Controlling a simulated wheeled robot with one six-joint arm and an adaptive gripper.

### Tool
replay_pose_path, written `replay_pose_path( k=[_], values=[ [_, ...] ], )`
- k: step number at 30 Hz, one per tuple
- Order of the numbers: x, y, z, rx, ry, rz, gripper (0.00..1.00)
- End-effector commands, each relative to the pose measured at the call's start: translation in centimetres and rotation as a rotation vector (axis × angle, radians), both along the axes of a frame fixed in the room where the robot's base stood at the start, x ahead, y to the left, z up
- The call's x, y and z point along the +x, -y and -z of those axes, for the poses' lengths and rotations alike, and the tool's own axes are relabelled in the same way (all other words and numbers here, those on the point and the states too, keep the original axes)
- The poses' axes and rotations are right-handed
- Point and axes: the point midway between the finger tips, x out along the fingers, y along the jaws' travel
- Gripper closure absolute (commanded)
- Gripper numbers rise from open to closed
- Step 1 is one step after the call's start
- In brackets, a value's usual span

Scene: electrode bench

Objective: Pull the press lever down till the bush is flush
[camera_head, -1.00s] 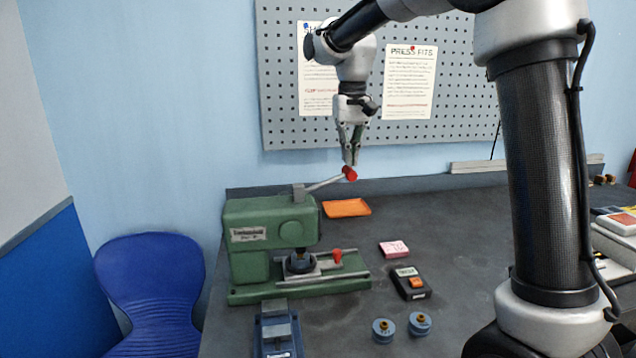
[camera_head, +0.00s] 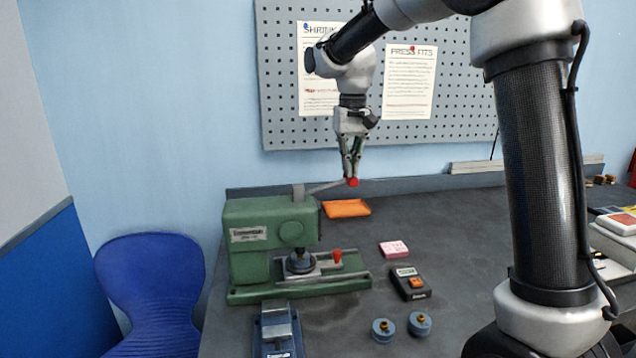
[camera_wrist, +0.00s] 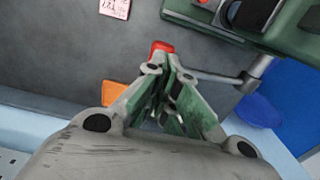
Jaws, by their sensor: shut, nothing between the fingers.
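The green press (camera_head: 265,240) stands at the left of the bench. Its grey lever (camera_head: 322,187) slants slightly up to the right and ends in a red knob (camera_head: 352,182). My gripper (camera_head: 350,176) points down with its fingertips at the knob, shut with nothing between the fingers. In the wrist view the red knob (camera_wrist: 161,47) shows just beyond the fingertips, and the lever (camera_wrist: 220,79) runs right from it. A dark part, perhaps the bush, sits under the ram (camera_head: 301,258); whether it is flush cannot be told.
An orange tray (camera_head: 346,208) lies behind the press's right end. A pink note (camera_head: 394,249), a black device (camera_head: 409,283) and two blue round parts (camera_head: 383,330) lie to the right. A blue fixture (camera_head: 277,330) stands in front. A blue chair (camera_head: 150,290) is at the left.

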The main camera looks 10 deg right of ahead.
Motion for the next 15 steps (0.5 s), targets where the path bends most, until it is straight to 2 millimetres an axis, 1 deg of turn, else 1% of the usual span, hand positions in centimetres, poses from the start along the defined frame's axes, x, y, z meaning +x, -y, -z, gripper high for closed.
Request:
replay_pose_path(
  k=[15],
  values=[
    [0.0, 0.4, 2.1, 0.000, -0.001, 0.000, 1.00]
  ],
)
